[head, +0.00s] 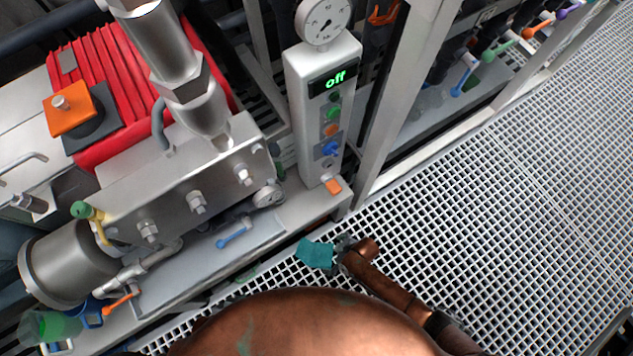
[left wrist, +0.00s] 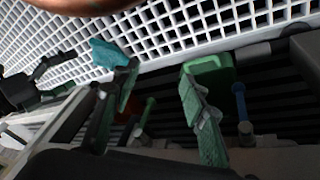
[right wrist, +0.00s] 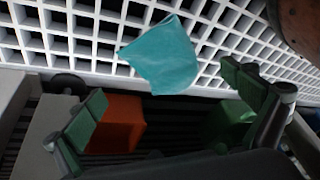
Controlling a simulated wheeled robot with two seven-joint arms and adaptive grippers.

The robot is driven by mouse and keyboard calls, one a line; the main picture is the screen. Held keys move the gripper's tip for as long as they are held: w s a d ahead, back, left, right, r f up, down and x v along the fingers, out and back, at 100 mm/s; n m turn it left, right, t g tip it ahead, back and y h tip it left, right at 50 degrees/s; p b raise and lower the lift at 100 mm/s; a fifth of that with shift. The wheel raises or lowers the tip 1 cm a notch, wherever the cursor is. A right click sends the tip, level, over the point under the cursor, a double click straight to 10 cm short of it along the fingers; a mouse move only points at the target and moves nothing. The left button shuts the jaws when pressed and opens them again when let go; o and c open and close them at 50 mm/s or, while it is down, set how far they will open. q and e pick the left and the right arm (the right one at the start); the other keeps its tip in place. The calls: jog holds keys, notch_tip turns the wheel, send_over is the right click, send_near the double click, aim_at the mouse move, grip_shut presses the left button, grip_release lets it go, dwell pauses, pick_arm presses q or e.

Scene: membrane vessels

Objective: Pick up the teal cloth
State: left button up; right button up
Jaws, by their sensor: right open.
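The teal cloth (head: 314,253) lies on the white grating beside the machine's base in the head view. My right gripper (head: 342,246) is just to the right of it. In the right wrist view the cloth (right wrist: 162,58) appears ahead of and between the spread green-padded fingers of my right gripper (right wrist: 163,84), and nothing is between the pads. In the left wrist view the cloth (left wrist: 108,53) shows at the upper left, beyond one finger of my left gripper (left wrist: 158,75), which is open and empty. I cannot make out the left gripper clearly in the head view.
A grey control post (head: 322,115) with a gauge and a display reading "off" stands behind the cloth. The steel machine (head: 185,190) is to the left. An orange block (right wrist: 118,125) and a green block (right wrist: 228,122) lie below the grating edge. Open grating (head: 500,210) extends right.

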aim_at(315, 254)
jog(key=a+f+n+b, duration=0.1)
jog(key=w+a+f+n+b, duration=0.1)
jog(key=a, duration=0.1)
jog(key=shift+w+a+f+g+b, duration=0.1)
jog(key=shift+a+f+g+b, duration=0.1)
jog(key=shift+f+g+b, duration=0.15)
jog(key=shift+b+x, duration=0.65)
jog(key=shift+x, duration=0.35)
jog(key=b+x, duration=0.2)
jog(key=shift+a+f, duration=0.15)
jog(key=shift+f, duration=0.2)
pick_arm(q)
jog(key=w+d+f+t+b, duration=0.1)
jog(key=w+f+t, duration=0.3)
jog(key=f, duration=0.1)
jog(key=shift+f+h, duration=0.15)
jog(key=shift+h, duration=0.15)
pick_arm(e)
jog(key=shift+x, duration=1)
pick_arm(q)
jog(key=shift+d, duration=0.1)
pick_arm(e)
grip_shut()
